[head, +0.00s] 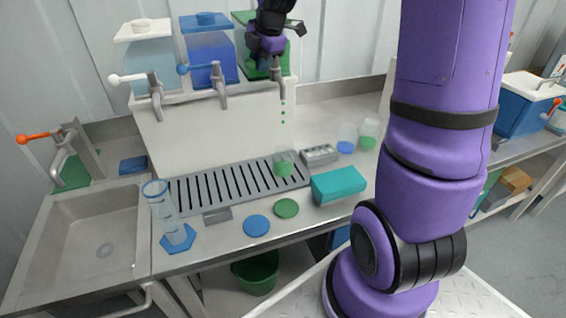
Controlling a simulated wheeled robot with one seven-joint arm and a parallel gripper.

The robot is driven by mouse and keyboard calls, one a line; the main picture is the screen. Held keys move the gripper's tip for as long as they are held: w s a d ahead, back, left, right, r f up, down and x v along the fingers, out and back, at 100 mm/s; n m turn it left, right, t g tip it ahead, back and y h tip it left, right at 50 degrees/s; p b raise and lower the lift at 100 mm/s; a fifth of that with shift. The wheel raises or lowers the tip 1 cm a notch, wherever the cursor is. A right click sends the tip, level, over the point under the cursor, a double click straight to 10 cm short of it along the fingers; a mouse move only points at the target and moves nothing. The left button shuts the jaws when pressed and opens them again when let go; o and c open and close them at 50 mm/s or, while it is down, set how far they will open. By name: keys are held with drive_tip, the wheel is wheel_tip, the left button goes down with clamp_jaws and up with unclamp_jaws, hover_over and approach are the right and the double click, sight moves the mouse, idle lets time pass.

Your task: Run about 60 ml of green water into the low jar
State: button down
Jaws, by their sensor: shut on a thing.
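The low jar (284,164), clear with green in its lower part, stands on the slatted drip grate (180,204). Green drops (283,112) fall in a line from the right-hand tap (282,90) toward it. That tap belongs to the green water tank (281,62), partly hidden behind my gripper. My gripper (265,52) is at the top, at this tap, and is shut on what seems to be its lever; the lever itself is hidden. The exact water level in the jar is too small to read.
White-levered (120,79) and blue-levered (195,70) taps stand to the left. A tall measuring cylinder (164,208), a teal box (338,187), blue (256,226) and green (287,208) discs and two small vessels (347,136) (369,130) share the counter. A sink (85,235) is left.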

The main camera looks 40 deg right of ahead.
drive_tip(key=w+m+h, duration=0.1)
drive_tip(key=m, duration=0.1)
drive_tip(key=w+m+h, duration=0.1)
drive_tip(key=m, duration=0.2)
drive_tip(key=shift+w+d+r, duration=0.1)
drive_tip(key=shift+w, duration=0.1)
idle(0.3)
drive_tip(key=c, duration=1.1)
unclamp_jaws()
drive_tip(key=shift+w, duration=0.1)
drive_tip(key=shift+o, duration=0.2)
drive_tip(key=v, duration=1)
drive_tip(key=shift+r, duration=0.35)
